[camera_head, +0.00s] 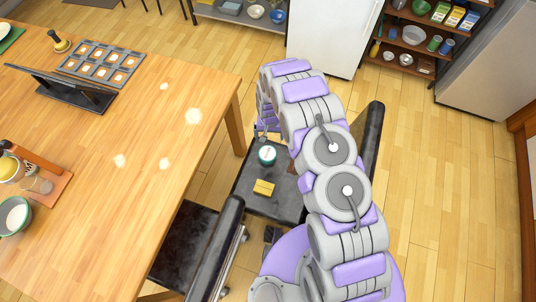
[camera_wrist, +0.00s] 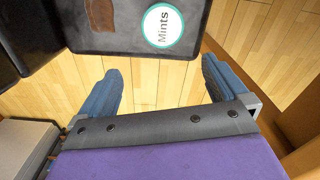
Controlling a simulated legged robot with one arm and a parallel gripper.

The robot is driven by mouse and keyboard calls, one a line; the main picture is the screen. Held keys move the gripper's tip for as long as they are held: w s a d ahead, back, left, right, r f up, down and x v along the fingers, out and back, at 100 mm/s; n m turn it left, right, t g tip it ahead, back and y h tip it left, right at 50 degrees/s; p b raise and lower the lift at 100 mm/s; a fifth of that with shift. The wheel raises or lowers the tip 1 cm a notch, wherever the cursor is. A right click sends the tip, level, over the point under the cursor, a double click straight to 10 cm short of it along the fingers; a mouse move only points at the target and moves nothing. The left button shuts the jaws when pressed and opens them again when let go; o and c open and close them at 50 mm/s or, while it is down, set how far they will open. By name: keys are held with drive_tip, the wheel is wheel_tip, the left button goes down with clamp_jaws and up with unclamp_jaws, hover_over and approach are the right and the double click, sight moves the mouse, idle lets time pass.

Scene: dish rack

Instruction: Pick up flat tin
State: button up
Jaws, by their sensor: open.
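A round tin (camera_head: 267,154) with a white lid and green rim lies on a black chair seat (camera_head: 246,196) in the head view. In the wrist view the tin (camera_wrist: 163,26) reads "Mints" and lies near the seat's edge at the top of the picture. My gripper (camera_wrist: 162,70) is open and empty. Its two blue-grey fingers are spread, with the tin beyond their tips and apart from them.
A yellow block (camera_head: 264,188) lies on the same seat. A brown object (camera_wrist: 101,14) shows on the seat in the wrist view. A wooden table (camera_head: 120,150) stands to the left, and another black chair (camera_head: 190,245) stands beside it. Open floor (camera_head: 440,200) lies to the right.

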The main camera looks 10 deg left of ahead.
drive_tip(key=b, duration=0.3)
approach(268, 152)
wheel_tip(268, 152, down, 5)
drive_tip(key=shift+w+f, duration=0.1)
drive_tip(key=shift+w, duration=0.05)
drive_tip(key=f, duration=0.1)
drive_tip(key=f+b, duration=0.1)
drive_tip(key=f, duration=0.2)
drive_tip(key=shift+s+a+f, duration=0.15)
drive_tip(key=shift+s+f, duration=0.15)
drive_tip(key=shift+w+f+b, duration=0.1)
drive_tip(key=shift+f+b, duration=0.3)
drive_tip(key=shift+f, duration=0.05)
drive_tip(key=shift+r, duration=0.1)
drive_tip(key=c, duration=0.8)
